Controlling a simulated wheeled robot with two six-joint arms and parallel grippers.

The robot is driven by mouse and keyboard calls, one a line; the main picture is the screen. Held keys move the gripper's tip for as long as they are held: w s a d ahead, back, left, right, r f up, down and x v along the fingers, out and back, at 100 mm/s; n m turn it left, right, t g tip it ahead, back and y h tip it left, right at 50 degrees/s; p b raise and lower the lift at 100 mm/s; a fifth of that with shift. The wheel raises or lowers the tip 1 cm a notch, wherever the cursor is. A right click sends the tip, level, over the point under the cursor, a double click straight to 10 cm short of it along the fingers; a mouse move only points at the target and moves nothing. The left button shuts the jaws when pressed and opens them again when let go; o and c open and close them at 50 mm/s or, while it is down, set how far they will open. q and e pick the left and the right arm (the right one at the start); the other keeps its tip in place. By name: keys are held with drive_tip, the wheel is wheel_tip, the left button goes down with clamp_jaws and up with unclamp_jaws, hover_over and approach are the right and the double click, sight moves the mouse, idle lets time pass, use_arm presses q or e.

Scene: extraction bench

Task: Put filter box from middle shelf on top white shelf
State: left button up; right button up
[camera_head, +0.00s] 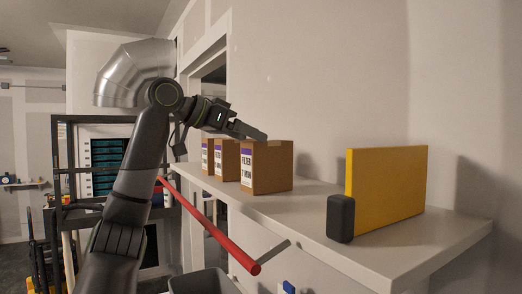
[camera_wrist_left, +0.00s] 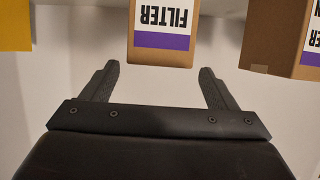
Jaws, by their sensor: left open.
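A brown filter box (camera_head: 268,168) with a white and purple label stands on the white shelf (camera_head: 335,218), nearest me in a row of boxes. Two more filter boxes (camera_head: 226,157) (camera_head: 207,155) stand behind it. My left gripper (camera_head: 256,135) is at the top edge of the nearest box. In the left wrist view the left gripper (camera_wrist_left: 158,72) is open and empty. A filter box (camera_wrist_left: 164,32) with upside-down lettering lies just beyond and between its fingertips; I cannot tell whether they touch. Another filter box (camera_wrist_left: 275,35) is to the right. My right gripper is not in view.
A yellow panel (camera_head: 388,190) and a small black block (camera_head: 341,218) stand on the shelf's near right part. Bare shelf lies between them and the boxes. A red bar (camera_head: 215,230) runs below the shelf edge. A dark rack (camera_head: 62,160) stands at left.

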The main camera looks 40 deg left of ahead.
use_arm(q)
drive_tip(key=v, duration=0.6)
drive_tip(key=shift+b, duration=0.45)
drive_tip(key=shift+s, duration=0.15)
